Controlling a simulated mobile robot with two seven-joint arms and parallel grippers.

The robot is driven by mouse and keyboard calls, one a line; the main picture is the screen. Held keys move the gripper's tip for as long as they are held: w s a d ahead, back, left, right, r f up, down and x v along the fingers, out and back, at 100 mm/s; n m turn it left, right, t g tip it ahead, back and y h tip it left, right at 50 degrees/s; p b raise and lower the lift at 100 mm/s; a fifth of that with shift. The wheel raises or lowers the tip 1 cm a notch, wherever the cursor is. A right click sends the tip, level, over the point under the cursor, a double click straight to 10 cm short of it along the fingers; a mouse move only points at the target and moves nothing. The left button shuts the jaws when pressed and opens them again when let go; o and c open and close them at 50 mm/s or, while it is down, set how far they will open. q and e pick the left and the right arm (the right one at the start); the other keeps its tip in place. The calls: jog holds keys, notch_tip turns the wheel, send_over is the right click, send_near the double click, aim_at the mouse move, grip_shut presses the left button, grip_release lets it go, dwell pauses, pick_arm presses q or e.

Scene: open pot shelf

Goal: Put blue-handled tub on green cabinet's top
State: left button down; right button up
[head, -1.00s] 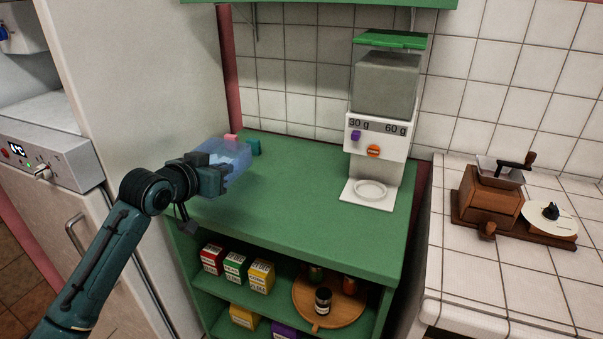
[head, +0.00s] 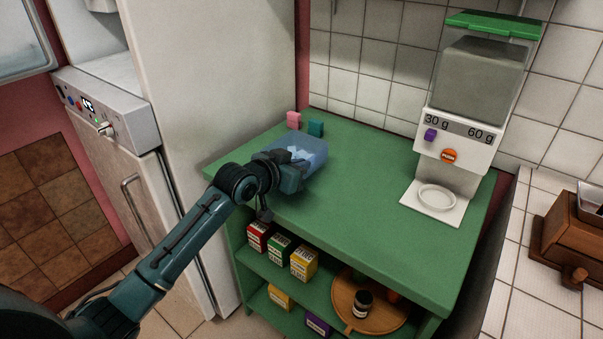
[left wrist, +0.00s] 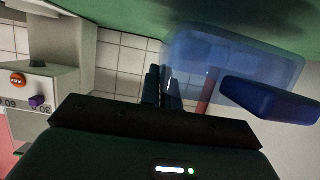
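The blue-handled tub (head: 308,150) is a see-through pale blue box over the far left part of the green cabinet's top (head: 370,190). My left gripper (head: 292,172) is at the tub's near side, its fingers close together and seemingly shut on the tub's edge. The left wrist view shows the tub (left wrist: 220,62) upside down, its solid blue handle (left wrist: 268,100) to the right of the fingers (left wrist: 163,88). The grip is partly hidden, and I cannot tell whether the tub touches the top. My right gripper is not in view.
Small pink (head: 293,120) and teal (head: 316,128) blocks stand behind the tub. A white dispenser (head: 455,140) stands on the right. The top's middle is clear. Several small boxes (head: 279,248) and a round wooden tray (head: 345,300) are on shelves below. A fridge (head: 215,90) is left.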

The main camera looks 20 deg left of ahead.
pick_arm(q)
jog(key=shift+f, duration=1.05)
jog(key=shift+f, duration=0.1)
jog(key=c, duration=1.6)
grip_release()
jog(key=shift+c, duration=0.2)
